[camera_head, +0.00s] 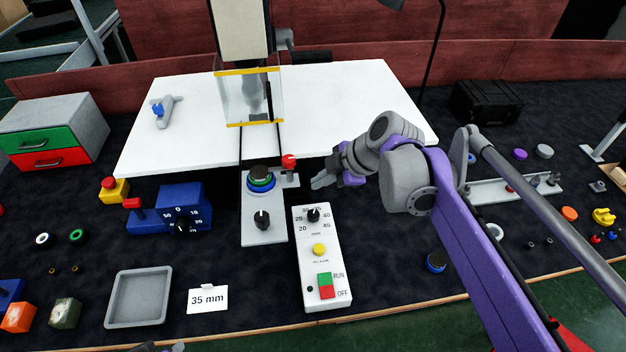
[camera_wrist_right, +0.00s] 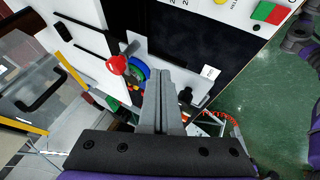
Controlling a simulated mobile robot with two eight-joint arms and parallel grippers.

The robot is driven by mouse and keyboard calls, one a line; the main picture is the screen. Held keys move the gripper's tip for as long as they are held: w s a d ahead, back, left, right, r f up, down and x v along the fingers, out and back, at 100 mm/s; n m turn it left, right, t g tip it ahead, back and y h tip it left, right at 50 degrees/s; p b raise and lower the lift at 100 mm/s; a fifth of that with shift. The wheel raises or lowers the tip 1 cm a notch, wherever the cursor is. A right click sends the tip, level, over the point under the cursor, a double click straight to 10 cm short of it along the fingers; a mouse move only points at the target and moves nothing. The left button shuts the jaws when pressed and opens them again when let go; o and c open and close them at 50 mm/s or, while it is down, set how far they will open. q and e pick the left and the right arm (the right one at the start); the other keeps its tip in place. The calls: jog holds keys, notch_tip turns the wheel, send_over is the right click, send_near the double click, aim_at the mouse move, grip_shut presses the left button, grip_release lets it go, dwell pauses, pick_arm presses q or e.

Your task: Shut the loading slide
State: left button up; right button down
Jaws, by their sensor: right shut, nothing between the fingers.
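The loading slide (camera_head: 251,213) is a light grey plate pulled out toward me in front of the white table. It bears a stack of black, green and blue round parts (camera_head: 260,180) and a black knob (camera_head: 262,219). A red-knobbed handle (camera_head: 289,162) stands at its far right corner; it also shows in the right wrist view (camera_wrist_right: 117,65). My right gripper (camera_head: 318,183) is shut and empty, just right of the handle and apart from it. Its closed fingers (camera_wrist_right: 163,98) show in the wrist view. A dark sliver at the head view's bottom edge may be my left gripper.
A clear guard (camera_head: 237,103) with yellow edges stands at the machine on the white table (camera_head: 350,100), above two dark rails. A white control box (camera_head: 322,270) lies right of the slide, a blue dial box (camera_head: 182,208) left. A grey tray (camera_head: 112,312) is nearer.

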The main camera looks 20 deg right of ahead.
aim_at(289, 184)
jog(key=w+f, duration=0.2)
jog(key=w+a+f, duration=0.1)
jog(key=w+f, duration=0.1)
jog(key=w+a+f, duration=0.1)
jog(key=w+f, duration=0.1)
jog(key=w, duration=0.1)
jog(key=shift+a+f, duration=0.15)
jog(key=shift+a, duration=0.1)
pick_arm(q)
jog(key=shift+f, duration=0.1)
pick_arm(e)
jog(key=shift+w, duration=0.5)
